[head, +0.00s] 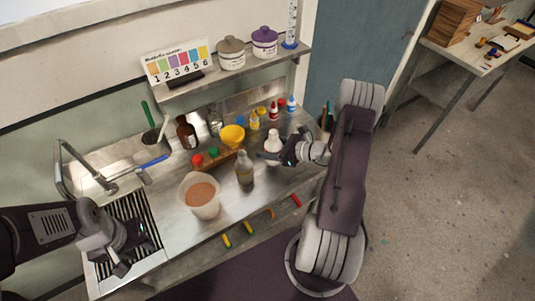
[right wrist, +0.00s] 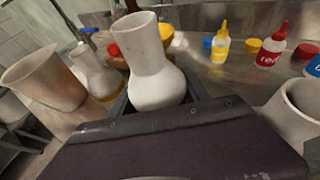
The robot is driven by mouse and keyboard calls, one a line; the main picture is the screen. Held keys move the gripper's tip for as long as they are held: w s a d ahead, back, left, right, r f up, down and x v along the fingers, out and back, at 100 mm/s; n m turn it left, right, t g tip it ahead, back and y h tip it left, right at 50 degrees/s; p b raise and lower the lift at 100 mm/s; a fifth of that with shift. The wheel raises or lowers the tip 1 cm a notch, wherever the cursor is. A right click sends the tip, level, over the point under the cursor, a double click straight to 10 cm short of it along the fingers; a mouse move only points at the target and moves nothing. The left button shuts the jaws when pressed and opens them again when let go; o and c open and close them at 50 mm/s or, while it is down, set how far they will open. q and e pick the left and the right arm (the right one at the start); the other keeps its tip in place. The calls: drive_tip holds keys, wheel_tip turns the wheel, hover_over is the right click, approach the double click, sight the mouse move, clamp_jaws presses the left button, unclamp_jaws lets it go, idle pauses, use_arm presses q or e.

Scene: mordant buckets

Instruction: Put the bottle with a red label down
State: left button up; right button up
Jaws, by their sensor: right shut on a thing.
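My right gripper (head: 268,157) is shut on a pale, round-bellied bottle (right wrist: 155,80) with a flared neck; it also shows in the head view (head: 273,146). It is upright over the counter's right part; I cannot tell if its base touches. No red label shows on its visible side. A similar bottle (head: 244,168) stands nearer the front; the right wrist view shows a yellow band low on it (right wrist: 97,75). A small squeeze bottle with a red label (right wrist: 270,48) stands at the back. My left gripper (head: 134,258) looks open and empty over the ribbed drain area.
A white bucket of reddish-brown stuff (head: 200,196) stands at the front. A yellow bowl (head: 232,136), brown bottle (head: 186,132) and several squeeze bottles stand behind. A shelf (head: 230,78) overhangs the back. Some steel counter (head: 240,205) is clear at the front.

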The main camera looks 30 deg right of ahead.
drive_tip(key=f, duration=0.3)
drive_tip(key=shift+s, duration=0.2)
drive_tip(key=shift+d+f, duration=0.15)
drive_tip(key=shift+f, duration=0.2)
drive_tip(key=o, duration=1.7)
drive_tip(key=shift+c, duration=0.2)
drive_tip(key=shift+r, duration=0.25)
drive_tip(key=shift+s+d, duration=0.15)
drive_tip(key=shift+s, duration=0.05)
drive_tip(key=b+v, duration=0.1)
drive_tip(key=v, duration=1)
drive_tip(key=shift+s, duration=0.25)
